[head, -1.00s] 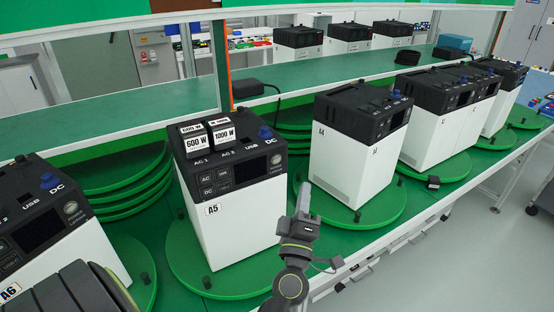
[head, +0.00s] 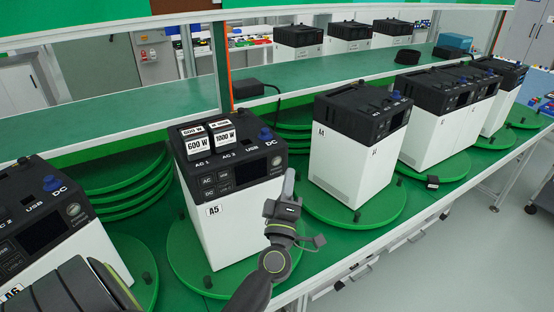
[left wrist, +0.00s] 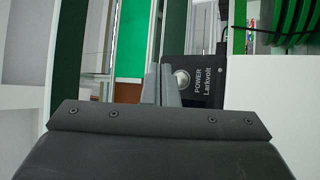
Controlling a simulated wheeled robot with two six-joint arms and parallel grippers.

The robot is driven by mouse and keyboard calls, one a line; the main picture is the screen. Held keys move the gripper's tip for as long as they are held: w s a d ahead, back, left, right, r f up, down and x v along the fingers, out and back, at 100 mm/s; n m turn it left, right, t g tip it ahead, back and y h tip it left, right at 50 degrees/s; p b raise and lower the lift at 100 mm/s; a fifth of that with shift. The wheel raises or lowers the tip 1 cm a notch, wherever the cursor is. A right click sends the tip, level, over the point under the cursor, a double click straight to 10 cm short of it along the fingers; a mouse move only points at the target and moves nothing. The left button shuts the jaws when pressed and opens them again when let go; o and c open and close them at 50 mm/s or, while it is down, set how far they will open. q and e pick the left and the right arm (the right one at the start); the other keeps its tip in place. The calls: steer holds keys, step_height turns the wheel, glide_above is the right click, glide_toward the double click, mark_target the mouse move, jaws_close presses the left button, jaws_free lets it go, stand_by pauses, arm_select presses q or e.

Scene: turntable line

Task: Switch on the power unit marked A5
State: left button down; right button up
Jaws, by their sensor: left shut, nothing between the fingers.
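The power unit marked A5 (head: 228,217) is a white box with a black top on a green turntable in the head view. Its face has AC and DC buttons, a dark screen (head: 251,170) and a round power button (head: 276,161) at the right. My left gripper (head: 289,178) is shut and empty, pointing up just in front of the unit's right side, below the power button. In the left wrist view, the fingertips (left wrist: 164,80) are close to the round button (left wrist: 181,80) labelled POWER and overlap its left edge; contact cannot be told. My right gripper is not in view.
Unit A6 (head: 85,258) stands at the left, partly behind my arm. Unit A4 (head: 345,160) stands to the right on its own turntable (head: 385,215), with more units beyond. A shelf (head: 340,82) runs behind.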

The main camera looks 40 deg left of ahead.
mark_target(283, 154)
arm_select(q)
steer(key=shift+w+a+p, duration=0.15)
steer(key=shift+w+a, duration=0.15)
steer(key=shift+a, duration=0.4)
steer(key=shift+w+a+p, duration=0.15)
steer(key=shift+w+a, duration=0.15)
steer(key=shift+a, duration=0.4)
stand_by(1.0)
steer(key=shift+w+a+r, duration=0.1)
steer(key=shift+a, duration=0.3)
steer(key=shift+w+a+p, duration=0.2)
steer(key=shift+a+p, duration=0.1)
steer(key=shift+p, duration=0.1)
stand_by(0.5)
steer(key=shift+d, duration=0.1)
steer(key=shift+s+d, duration=0.35)
steer(key=shift+d, duration=0.25)
